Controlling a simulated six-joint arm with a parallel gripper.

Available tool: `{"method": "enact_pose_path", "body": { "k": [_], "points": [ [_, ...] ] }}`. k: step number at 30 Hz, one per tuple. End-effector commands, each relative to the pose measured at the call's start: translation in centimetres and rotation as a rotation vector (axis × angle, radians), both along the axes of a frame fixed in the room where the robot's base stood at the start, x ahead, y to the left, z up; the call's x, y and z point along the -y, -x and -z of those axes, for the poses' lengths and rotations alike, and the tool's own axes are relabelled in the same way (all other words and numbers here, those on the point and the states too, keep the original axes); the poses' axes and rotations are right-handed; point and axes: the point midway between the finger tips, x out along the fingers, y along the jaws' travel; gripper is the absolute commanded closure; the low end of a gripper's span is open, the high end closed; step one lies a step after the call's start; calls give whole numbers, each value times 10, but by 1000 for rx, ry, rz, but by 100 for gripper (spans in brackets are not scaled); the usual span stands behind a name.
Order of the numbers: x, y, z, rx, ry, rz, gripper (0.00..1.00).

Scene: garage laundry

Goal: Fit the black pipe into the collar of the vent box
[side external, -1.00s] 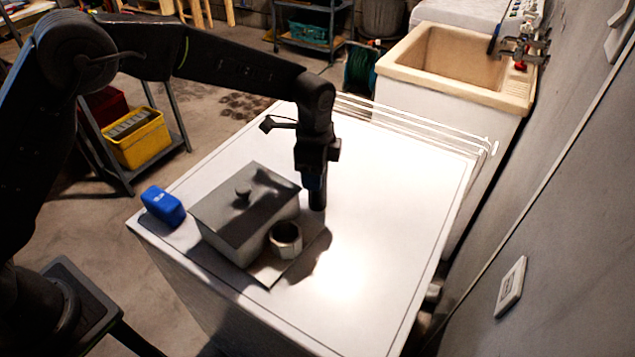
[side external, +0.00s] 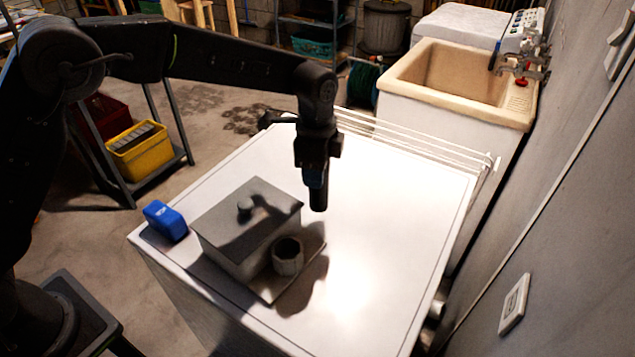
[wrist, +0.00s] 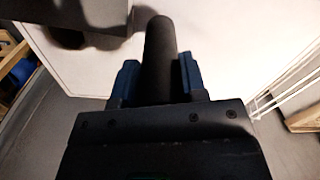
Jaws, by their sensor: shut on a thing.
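The vent box (side external: 232,232) is a grey box with a knob on its lid, on the white worktop. Its collar (side external: 288,257) is a short open ring standing on the plate at the box's right front side. My gripper (side external: 314,180) points down behind and slightly right of the collar, above the worktop. It is shut on the black pipe (side external: 318,198), which hangs below the fingers, apart from the collar. In the wrist view the pipe (wrist: 159,50) sticks out between the two blue fingers (wrist: 157,82). The part of the pipe inside the grip is hidden.
A blue block (side external: 165,221) stands at the worktop's left edge beside the box. A white wire rack (side external: 420,142) runs along the far edge, with a beige sink (side external: 455,75) beyond. The right part of the worktop (side external: 400,230) is clear.

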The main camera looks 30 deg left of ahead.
Motion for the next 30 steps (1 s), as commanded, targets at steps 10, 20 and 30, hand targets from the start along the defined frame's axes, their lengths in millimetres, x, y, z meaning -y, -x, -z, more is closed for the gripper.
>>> {"method": "enact_pose_path", "body": {
  "k": [10,20,30],
  "points": [
    [-70,9,-40,-1,-2,-6,84],
    [-106,13,-60,-2,-2,-4,84],
    [-48,61,-69,-2,-2,180,84]
  ]
}}
